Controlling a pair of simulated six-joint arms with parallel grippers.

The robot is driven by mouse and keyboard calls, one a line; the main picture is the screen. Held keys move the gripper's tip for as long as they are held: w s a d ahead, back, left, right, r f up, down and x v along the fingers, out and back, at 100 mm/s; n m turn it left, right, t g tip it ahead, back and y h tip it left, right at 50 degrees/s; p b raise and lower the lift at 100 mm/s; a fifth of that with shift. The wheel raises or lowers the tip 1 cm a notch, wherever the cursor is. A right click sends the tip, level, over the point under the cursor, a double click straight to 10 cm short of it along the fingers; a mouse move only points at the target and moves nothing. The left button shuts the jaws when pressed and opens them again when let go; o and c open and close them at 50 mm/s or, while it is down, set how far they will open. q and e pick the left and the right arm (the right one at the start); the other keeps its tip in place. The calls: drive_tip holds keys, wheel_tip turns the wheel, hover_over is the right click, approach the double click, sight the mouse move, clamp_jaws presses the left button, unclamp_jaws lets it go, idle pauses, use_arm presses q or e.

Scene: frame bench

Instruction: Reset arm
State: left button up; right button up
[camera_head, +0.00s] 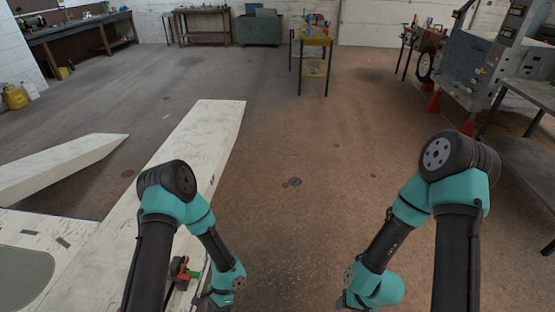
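My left arm (172,195) comes up from the bottom edge and bends down again to a teal wrist (228,282) over the white beam's right side. My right arm (460,185) bends the same way, with its teal wrist (375,288) low over the brown floor. Both wrists run toward the bottom edge of the view. The fingers of both grippers are cut off there, so I cannot see whether they hold anything. A small red and green object (184,273) sits on the beam beside my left forearm, partly hidden by the arm.
A long white beam (214,125) runs from the front left toward the middle. Another pale slab (60,165) lies to its left. A grey metal table (535,92) stands at the right edge, near a vehicle-like frame (470,60). A yellow cart (316,42) stands farther back. The middle floor is clear.

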use_arm(q)
wheel_tip(320, 180, up, 10)
drive_tip(key=s+a+n+t+h, duration=0.1)
drive_tip(key=n+t+h, duration=0.5)
drive_tip(key=n, duration=0.5)
drive_tip(key=shift+s+a+n+t, duration=0.2)
drive_tip(key=shift+n+t, duration=0.2)
drive_tip(key=shift+t, duration=0.7)
drive_tip(key=shift+r, duration=0.1)
